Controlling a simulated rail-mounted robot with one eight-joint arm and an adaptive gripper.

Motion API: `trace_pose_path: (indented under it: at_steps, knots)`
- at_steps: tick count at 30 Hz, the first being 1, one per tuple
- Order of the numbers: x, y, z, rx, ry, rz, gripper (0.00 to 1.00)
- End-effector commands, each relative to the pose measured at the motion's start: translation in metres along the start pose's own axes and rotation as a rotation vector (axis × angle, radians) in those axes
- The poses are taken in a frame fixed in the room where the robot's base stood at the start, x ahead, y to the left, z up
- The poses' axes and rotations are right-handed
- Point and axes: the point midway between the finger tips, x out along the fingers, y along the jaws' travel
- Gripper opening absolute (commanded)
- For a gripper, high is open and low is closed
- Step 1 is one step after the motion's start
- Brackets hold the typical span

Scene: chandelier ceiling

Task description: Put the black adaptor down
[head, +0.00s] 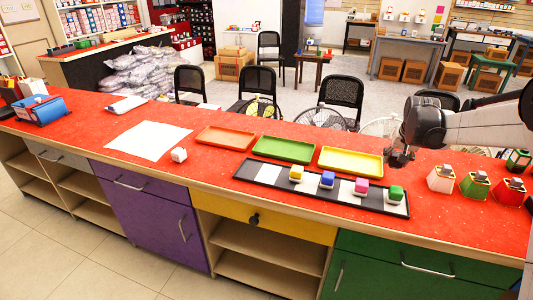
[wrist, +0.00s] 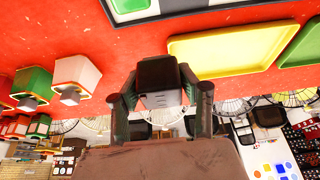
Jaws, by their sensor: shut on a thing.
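My gripper (head: 399,160) hangs low over the red counter, just right of the yellow tray (head: 350,172). In the wrist view my gripper (wrist: 159,98) is shut on the black adaptor (wrist: 158,72), a dark block with a lighter face, held between the two fingers. Red counter surface shows around the adaptor there. In the head view the adaptor is too small and dark to tell apart from the fingers. I cannot tell whether it touches the counter.
A black-and-white strip (head: 262,180) with several coloured cubes lies in front of the trays. White (head: 440,180), green (head: 474,186) and red (head: 508,191) containers stand to the right. Green (head: 284,149) and orange (head: 225,138) trays lie to the left. Bare counter lies between yellow tray and white container.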

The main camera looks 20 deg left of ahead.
Motion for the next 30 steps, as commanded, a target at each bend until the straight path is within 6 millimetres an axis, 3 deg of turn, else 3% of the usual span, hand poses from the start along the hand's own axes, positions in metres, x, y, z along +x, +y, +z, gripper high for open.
trace_pose_path:
  at_steps: [6,14,30]
  knots:
    - [-0.005,-0.018,-0.018,-0.001,0.0,0.002,0.09]
    - [-0.002,-0.014,-0.019,0.0,0.0,0.003,0.09]
    - [0.067,0.074,-0.035,0.001,0.0,0.003,0.09]
